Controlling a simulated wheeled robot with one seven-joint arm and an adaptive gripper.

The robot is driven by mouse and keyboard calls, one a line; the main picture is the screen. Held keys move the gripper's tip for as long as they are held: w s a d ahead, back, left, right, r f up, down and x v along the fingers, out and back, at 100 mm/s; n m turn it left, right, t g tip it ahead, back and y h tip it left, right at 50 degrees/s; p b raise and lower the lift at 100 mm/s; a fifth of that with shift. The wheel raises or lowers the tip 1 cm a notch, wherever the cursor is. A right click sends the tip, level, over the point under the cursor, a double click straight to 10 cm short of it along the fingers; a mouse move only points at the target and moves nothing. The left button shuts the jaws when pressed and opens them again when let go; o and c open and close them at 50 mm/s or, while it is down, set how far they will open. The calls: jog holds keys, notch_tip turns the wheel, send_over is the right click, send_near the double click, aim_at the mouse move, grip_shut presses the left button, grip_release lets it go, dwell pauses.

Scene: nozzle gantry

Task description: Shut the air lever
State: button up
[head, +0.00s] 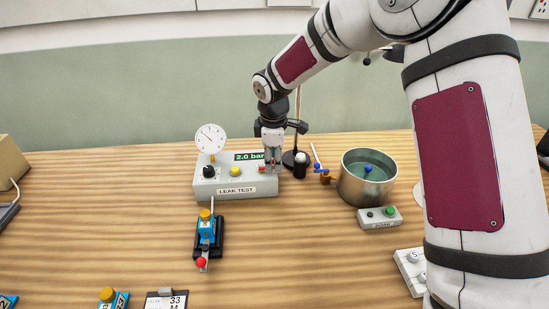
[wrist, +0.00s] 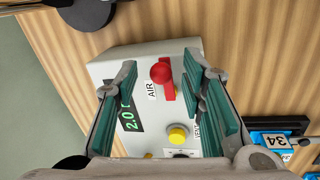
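The air lever (wrist: 167,82), red with a round knob, sits on the grey leak test box beside the printed word AIR in the wrist view. The box (head: 222,189) stands on the table in the head view, with its display reading 2.0 bar. My gripper (head: 272,166) is over the box's right end and mostly hides the lever there. In the wrist view my gripper (wrist: 163,88) is open, its two fingers apart on either side of the lever. I cannot tell whether either finger touches it.
A gauge (head: 210,137), a black knob (head: 209,171) and a yellow button (head: 234,171) are on the box. A dark stand (head: 296,160) and a metal water pot (head: 360,188) are to the right. A blue nozzle in a black holder (head: 207,232) is in front. Table between is clear.

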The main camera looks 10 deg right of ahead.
notch_tip(320, 180, up, 12)
jog(key=s, duration=0.2)
jog(key=shift+s+a, duration=0.15)
jog(key=shift+a, duration=0.05)
dwell(0.5)
jog(key=s+d+r+m+t+h, duration=0.1)
jog(key=s+d+r+m, duration=0.3)
jog(key=s, duration=0.4)
jog(key=s+d+r+m, duration=0.3)
jog(key=s+d+r, duration=0.2)
jog(key=s, duration=0.3)
jog(key=s+d+f+m, duration=0.1)
jog(key=s+m, duration=0.3)
jog(key=s, duration=0.5)
jog(key=s+d+f+m+t+y, duration=0.1)
jog(key=s+d+m, duration=0.2)
jog(key=s, duration=0.7)
jog(key=shift+d+f+m, duration=0.15)
jog(key=shift+f+m, duration=0.25)
jog(key=shift+m, duration=0.6)
